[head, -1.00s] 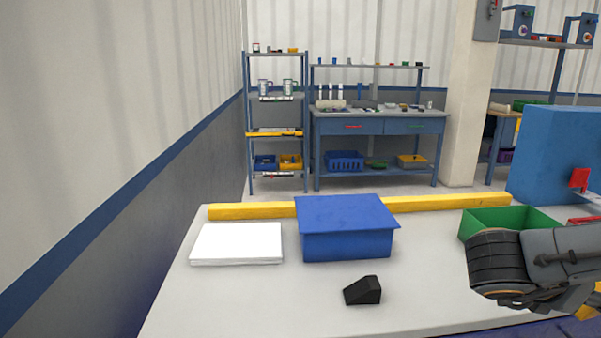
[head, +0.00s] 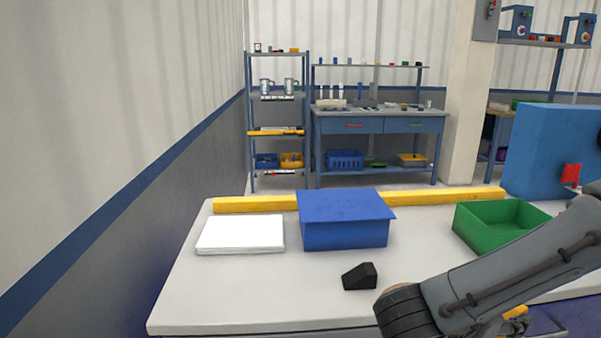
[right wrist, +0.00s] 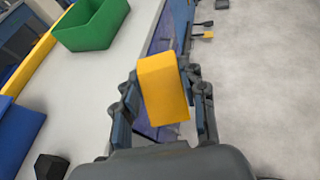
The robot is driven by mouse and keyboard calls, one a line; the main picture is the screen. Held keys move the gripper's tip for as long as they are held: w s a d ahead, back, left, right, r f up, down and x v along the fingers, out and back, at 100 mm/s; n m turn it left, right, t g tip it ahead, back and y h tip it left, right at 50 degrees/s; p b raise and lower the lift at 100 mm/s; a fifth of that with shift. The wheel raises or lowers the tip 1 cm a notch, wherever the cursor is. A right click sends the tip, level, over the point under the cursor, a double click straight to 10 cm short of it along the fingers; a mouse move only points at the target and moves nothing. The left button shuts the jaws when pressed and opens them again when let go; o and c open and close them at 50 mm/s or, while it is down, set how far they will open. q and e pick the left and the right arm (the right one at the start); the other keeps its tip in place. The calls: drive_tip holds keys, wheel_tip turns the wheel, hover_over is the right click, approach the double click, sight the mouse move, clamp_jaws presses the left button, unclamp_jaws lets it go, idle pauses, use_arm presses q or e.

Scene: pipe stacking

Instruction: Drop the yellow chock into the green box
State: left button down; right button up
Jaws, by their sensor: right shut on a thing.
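The yellow chock (right wrist: 165,98) is clasped between the two fingers of my right gripper (right wrist: 162,80), beyond the table's front edge and above the floor. Only a small yellow part of it (head: 516,312) shows in the head view, behind my right arm. The green box (head: 500,228) stands open on the right part of the table, farther back than the gripper. It also shows at the upper left of the right wrist view (right wrist: 92,27). The inside that I can see is empty. My left gripper is out of view.
A blue lidded box (head: 345,220) stands mid-table, with a white flat stack (head: 241,234) to its left. A black chock (head: 360,276) lies in front. A yellow bar (head: 255,203) runs along the back. A large blue block (head: 545,150) stands behind the green box.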

drive_tip(key=s+a+f+n+t+y, duration=0.1)
drive_tip(key=s+a+f+n+t, duration=0.1)
drive_tip(key=a+f, duration=0.5)
drive_tip(key=s+a, duration=0.1)
drive_tip(key=a, duration=0.3)
drive_tip(key=shift+s+n+t+y, duration=0.15)
drive_tip(key=shift+n+t+y, duration=0.15)
drive_tip(key=shift+n+t, duration=0.1)
